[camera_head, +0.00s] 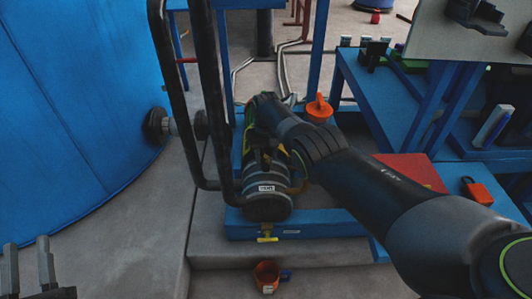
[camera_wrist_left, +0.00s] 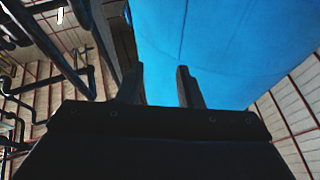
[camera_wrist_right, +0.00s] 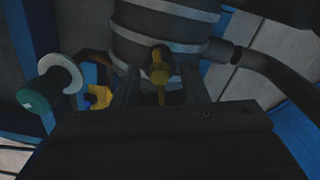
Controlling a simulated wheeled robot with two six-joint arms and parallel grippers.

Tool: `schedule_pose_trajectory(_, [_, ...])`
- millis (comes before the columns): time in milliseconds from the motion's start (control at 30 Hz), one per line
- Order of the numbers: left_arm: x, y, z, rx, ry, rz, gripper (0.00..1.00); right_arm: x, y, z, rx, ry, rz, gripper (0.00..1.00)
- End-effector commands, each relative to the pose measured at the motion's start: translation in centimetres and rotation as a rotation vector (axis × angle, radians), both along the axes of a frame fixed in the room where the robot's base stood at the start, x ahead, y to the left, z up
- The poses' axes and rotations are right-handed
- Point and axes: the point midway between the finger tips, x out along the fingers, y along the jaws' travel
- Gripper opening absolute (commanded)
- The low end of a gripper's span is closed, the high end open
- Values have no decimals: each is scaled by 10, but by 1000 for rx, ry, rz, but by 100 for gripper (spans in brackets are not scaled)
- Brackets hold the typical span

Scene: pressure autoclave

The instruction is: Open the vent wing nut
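The dark banded cylindrical vessel (camera_head: 267,205) stands on a blue base, with a white label on its front. My right arm reaches over it from the right, and its gripper covers much of the upper part. The fingers are apart, with space on both sides; contact is not visible. My left gripper (camera_head: 28,265) is open and empty at the lower left, far from the vessel.
A yellow T-handle (camera_head: 267,235) sits at the vessel's foot, above an orange cup (camera_head: 267,272) on the floor. Black tubular rails (camera_head: 215,110) rise left of the vessel, beside a large blue tank (camera_head: 70,110). A blue table (camera_head: 385,95) stands at right.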

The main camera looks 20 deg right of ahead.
Motion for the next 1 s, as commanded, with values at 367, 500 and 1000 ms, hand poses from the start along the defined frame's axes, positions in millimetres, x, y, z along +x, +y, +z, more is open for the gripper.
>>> schedule_pose_trajectory(367, [6,5,-33,-49,194,7,33,0,0,8,0,-1,0,40])
schedule_pose_trajectory(500, [7,6,-57,-82,325,8,33,0,0,12,0,-1,0,40])
schedule_pose_trajectory(1000, [-17,1,-141,-189,795,-5,33,0,0,28,0,0,0,40])
